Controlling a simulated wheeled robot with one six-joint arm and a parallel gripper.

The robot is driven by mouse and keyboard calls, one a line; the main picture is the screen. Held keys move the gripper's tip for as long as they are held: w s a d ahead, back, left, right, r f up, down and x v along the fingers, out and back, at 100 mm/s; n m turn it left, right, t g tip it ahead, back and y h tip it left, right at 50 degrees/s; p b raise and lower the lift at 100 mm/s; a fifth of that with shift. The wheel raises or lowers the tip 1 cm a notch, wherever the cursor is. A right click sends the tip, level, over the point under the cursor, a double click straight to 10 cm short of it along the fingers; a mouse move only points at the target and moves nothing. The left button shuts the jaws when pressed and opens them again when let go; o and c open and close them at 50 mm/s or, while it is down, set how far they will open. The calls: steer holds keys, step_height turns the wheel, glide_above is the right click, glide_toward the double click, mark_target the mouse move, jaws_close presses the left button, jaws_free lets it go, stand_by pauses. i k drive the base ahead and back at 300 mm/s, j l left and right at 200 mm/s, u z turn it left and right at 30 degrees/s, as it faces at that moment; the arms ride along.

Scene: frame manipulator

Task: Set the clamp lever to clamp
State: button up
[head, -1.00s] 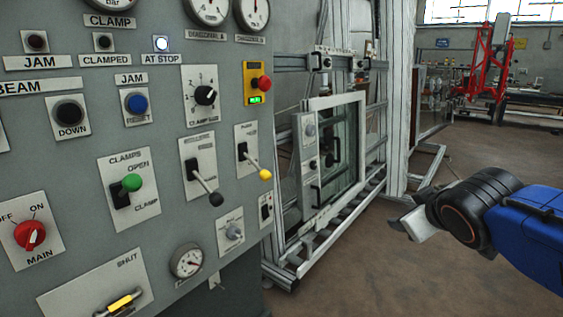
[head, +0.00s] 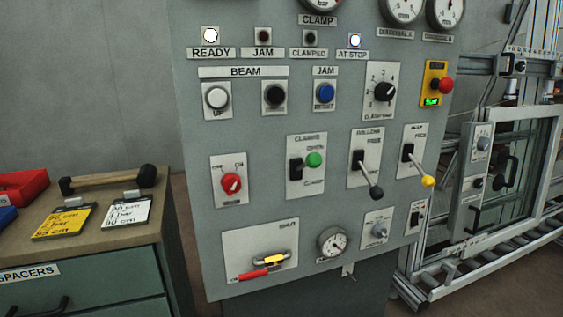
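The clamp lever (head: 313,160) has a green knob and sits on a white plate labelled CLAMPS, near the middle of the grey control panel (head: 215,130). Its plate reads OPEN at the upper part and CLAMP at the lower part. The green knob is at the upper part, beside OPEN. My gripper is not in view, so its state and its distance from the lever do not show.
Right of the clamp lever are a black-knobbed lever (head: 376,193) and a yellow-knobbed lever (head: 428,181). A red MAIN switch (head: 231,183) is to its left. A wooden-topped cabinet (head: 150,220) with a mallet (head: 108,180) stands left; a metal frame machine (head: 540,200) stands right.

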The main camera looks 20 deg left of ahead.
mark_target(313, 160)
steer(key=u, duration=1)
